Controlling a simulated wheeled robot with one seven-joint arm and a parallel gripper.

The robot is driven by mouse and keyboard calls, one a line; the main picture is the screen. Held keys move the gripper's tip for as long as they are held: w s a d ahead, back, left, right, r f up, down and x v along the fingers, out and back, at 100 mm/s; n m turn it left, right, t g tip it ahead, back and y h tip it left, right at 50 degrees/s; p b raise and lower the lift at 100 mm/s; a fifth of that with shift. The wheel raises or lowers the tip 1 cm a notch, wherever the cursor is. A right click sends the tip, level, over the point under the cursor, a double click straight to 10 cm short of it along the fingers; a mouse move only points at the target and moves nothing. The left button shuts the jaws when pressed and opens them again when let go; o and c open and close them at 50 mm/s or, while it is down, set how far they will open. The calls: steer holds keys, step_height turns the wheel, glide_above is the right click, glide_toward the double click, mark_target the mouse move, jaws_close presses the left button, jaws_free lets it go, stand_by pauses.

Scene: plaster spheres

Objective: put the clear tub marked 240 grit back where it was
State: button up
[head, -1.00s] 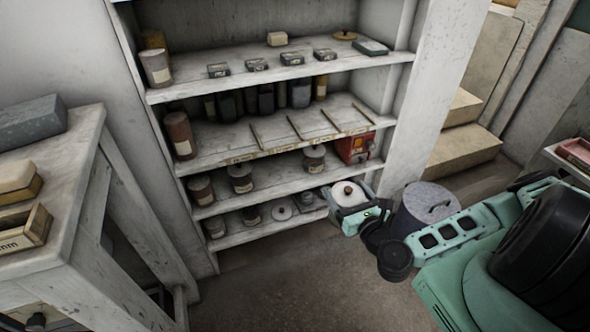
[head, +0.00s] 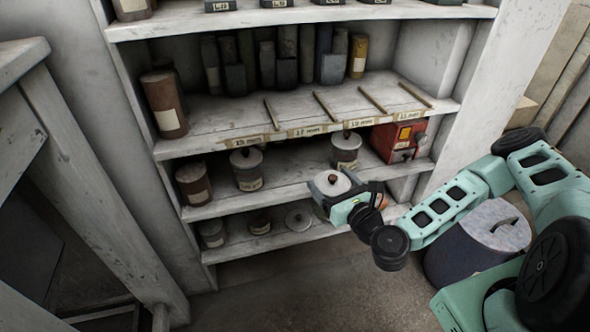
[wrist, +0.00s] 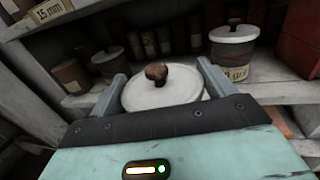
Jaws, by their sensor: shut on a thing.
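My gripper (head: 333,187) is shut on a tub with a white lid (head: 329,181) and a brown knob. It holds the tub upright in front of the edge of the lower-middle shelf (head: 285,190). In the wrist view the lid (wrist: 178,95) sits between the two grey fingers; the tub's body and label are hidden. Two similar lidded tubs stand on that shelf: one further left (head: 247,172) and one behind and right of the held tub (head: 345,150). In the wrist view the latter's label (wrist: 235,73) is only partly readable.
A red box (head: 398,140) stands at that shelf's right. A brown canister (head: 193,184) stands at its left. The shelf above has dividers and millimetre labels (head: 308,131). A large lidded bin (head: 478,245) stands on the floor by my arm. Bare shelf lies between the two tubs.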

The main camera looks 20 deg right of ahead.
steer(key=w+a+b, duration=0.1)
steer(key=w+a, duration=0.2)
steer(key=w, duration=1.4)
steer(key=shift+a+f, duration=0.2)
